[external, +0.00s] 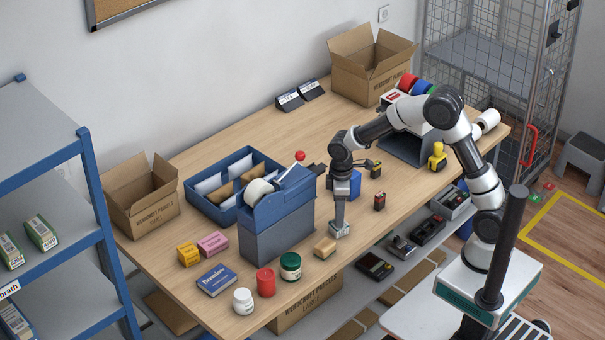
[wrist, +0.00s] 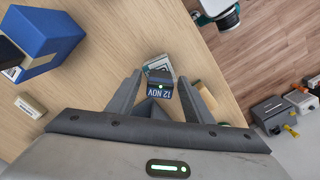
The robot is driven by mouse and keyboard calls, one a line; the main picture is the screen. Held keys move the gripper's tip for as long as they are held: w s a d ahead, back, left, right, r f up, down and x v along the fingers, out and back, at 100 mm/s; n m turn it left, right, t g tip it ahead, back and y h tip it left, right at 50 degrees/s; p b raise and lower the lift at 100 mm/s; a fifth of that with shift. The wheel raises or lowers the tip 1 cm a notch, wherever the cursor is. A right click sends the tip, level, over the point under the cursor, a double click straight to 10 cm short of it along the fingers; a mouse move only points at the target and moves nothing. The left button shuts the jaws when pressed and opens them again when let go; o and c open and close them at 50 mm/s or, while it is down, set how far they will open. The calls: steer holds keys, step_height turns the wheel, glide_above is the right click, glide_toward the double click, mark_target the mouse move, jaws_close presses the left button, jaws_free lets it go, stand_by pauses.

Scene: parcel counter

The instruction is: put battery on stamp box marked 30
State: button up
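A small black block with red on it (external: 379,201), perhaps the battery, stands right of my gripper near the table's front edge. A yellow box (external: 188,254) and a pink box (external: 212,243), which look like stamp boxes, lie at the left; I cannot read 30 on either. My gripper (external: 340,222) points down near the front edge, left of the black block. In the wrist view my gripper (wrist: 160,98) has its fingers apart. A dark date device (wrist: 160,90) reading "12 NOV", with a green light, shows between them; no grip on it is seen.
A small cardboard box (external: 325,246) is just left of my gripper. A blue box (wrist: 45,42) stands close behind. A large blue-grey machine (external: 275,222), a red can (external: 265,282) and jars are farther left.

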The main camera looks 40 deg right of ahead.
steer(key=shift+r, duration=0.1)
step_height(320, 180, up, 12)
steer(key=p, duration=0.1)
steer(key=s+d+r+m+t, duration=0.3)
steer(key=s+d+r+m, duration=0.1)
steer(key=s+d+r, duration=0.5)
steer(key=s+d+m+t, duration=0.2)
steer(key=s+d+m, duration=0.3)
steer(key=s, duration=0.7)
steer(key=shift+d+r+t, duration=0.15)
steer(key=shift+d+t, duration=0.15)
steer(key=shift+d, duration=0.25)
